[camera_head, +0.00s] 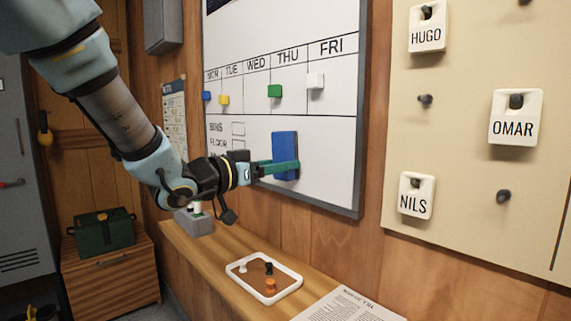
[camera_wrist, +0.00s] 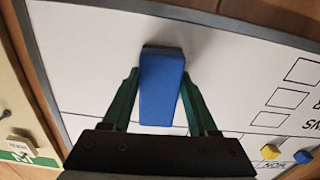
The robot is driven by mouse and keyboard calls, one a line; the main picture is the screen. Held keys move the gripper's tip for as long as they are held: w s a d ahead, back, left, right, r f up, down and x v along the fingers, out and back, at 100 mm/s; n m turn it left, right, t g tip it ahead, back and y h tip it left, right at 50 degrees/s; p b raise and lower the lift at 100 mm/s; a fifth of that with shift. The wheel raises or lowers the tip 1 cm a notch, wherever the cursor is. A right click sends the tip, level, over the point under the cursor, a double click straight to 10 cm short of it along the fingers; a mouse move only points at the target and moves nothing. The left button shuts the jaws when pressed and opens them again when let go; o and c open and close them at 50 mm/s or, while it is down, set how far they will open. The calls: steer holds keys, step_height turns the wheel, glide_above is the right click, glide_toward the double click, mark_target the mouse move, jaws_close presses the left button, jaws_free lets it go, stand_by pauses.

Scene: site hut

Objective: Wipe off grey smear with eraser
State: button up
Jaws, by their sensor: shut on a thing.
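My gripper (camera_head: 284,167) is shut on a blue eraser (camera_head: 283,144), with its green fingers on either side of it. The eraser is upright at the lower part of the whiteboard (camera_head: 335,150), below the THU column. In the wrist view the eraser (camera_wrist: 161,92) sits between the two fingers (camera_wrist: 160,78), with a dark strip at its far end by the board. I cannot tell whether it touches the board. I see no grey smear on the bare white areas; any mark behind the eraser or my arm is hidden.
Green (camera_head: 274,91), white (camera_head: 315,80), yellow (camera_head: 224,100) and blue (camera_head: 206,96) magnets sit on the board's upper rows. A white-rimmed tray (camera_head: 290,292) and a printed sheet (camera_head: 345,306) lie on the ledge below. Name tags hang on the panel (camera_head: 460,90) at right.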

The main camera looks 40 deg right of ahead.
steer(key=w, duration=0.1)
steer(key=w+p, duration=0.1)
steer(key=w, duration=0.1)
steer(key=shift+w+d, duration=0.2)
steer(key=shift+w, duration=0.05)
steer(key=shift+a, duration=0.1)
steer(key=shift+w+a+p, duration=0.15)
steer(key=shift+a+p, duration=0.2)
steer(key=shift+a, duration=2.55)
steer(key=a, duration=0.3)
steer(key=shift+w, duration=0.1)
